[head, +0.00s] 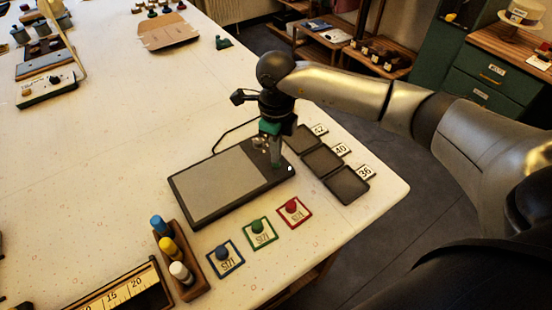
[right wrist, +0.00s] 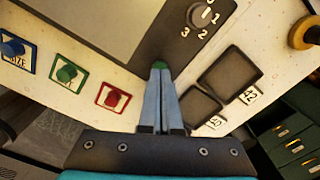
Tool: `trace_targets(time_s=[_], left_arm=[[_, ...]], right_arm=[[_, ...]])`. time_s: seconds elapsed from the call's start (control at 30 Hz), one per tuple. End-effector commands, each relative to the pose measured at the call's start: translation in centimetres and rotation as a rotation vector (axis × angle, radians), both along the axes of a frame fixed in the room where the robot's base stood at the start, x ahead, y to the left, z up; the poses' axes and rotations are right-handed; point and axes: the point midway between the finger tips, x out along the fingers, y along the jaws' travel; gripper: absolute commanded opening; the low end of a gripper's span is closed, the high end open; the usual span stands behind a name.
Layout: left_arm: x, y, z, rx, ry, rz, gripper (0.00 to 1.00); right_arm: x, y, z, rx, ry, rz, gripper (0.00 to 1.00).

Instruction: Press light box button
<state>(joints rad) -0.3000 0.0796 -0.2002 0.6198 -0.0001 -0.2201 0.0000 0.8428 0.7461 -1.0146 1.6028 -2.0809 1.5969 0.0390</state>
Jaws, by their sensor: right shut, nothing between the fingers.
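The light box (head: 212,186) lies flat on the table in the head view, a dark frame with a grey panel. In the right wrist view, its dark border (right wrist: 160,45) carries a dial (right wrist: 201,16) marked with numbers. A small green button (right wrist: 160,64) shows right at the fingertips there. My right gripper (head: 277,165) is shut and empty, pointing down over the light box's right end. Its fingers (right wrist: 161,72) overlap the button's near edge in the right wrist view; I cannot tell whether they touch it. My left gripper is not in view.
Blue (head: 224,254), green (head: 259,229) and red (head: 292,208) knobs on framed cards stand in front of the light box. Dark trays (head: 322,160) with number tags lie to its right, near the table edge. A rack of coloured bottles (head: 180,262) stands front left.

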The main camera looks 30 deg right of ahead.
Motion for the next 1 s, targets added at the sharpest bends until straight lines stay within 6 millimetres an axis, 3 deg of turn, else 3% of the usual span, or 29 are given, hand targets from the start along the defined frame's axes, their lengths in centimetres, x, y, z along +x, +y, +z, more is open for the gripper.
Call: trace_targets(time_s=[0.8, 1.0], left_arm=[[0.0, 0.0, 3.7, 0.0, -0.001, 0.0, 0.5], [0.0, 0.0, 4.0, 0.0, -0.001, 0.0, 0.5]], right_arm=[[0.0, 0.0, 5.2, 0.0, 0.0, 0.001, 0.0], [0.0, 0.0, 5.6, 0.0, 0.0, 0.0, 0.0]])
